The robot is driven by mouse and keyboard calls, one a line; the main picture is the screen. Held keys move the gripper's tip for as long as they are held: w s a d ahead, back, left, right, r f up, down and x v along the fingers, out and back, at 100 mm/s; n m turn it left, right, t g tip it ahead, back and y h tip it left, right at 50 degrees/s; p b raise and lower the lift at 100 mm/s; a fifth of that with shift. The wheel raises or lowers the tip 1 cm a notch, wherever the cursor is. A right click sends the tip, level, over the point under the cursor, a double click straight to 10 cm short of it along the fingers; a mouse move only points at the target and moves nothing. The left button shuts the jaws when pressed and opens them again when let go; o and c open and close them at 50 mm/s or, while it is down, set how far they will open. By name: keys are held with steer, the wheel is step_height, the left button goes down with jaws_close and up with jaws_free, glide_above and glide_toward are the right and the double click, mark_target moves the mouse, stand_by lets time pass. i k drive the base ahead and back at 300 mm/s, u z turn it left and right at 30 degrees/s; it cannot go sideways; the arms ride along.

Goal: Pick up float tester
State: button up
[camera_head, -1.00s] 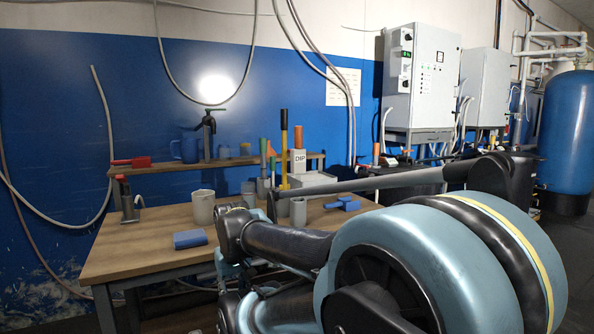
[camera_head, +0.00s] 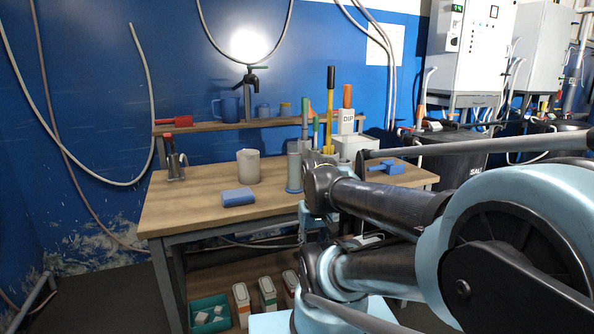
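I cannot tell for sure which thing is the float tester. Upright tools stand in a cluster at the back of the wooden table (camera_head: 205,210). They include a green-topped stick (camera_head: 305,112), a yellow rod with a black top (camera_head: 331,100) and an orange-topped tool (camera_head: 347,96) in a white holder marked DIP (camera_head: 347,122). A tall grey cylinder (camera_head: 294,172) stands in front of them, left of my arm. My folded arm covers the table's right front part. I cannot make out my gripper's fingers.
A raised shelf (camera_head: 215,125) holds a blue jug (camera_head: 226,107). A teal bin (camera_head: 210,314) is below. Floor at left is clear.

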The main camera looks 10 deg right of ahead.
mark_target(346, 114)
steer(key=z, duration=0.1)
steer(key=k, duration=1.05)
steer(key=z, duration=0.65)
steer(key=i, duration=1)
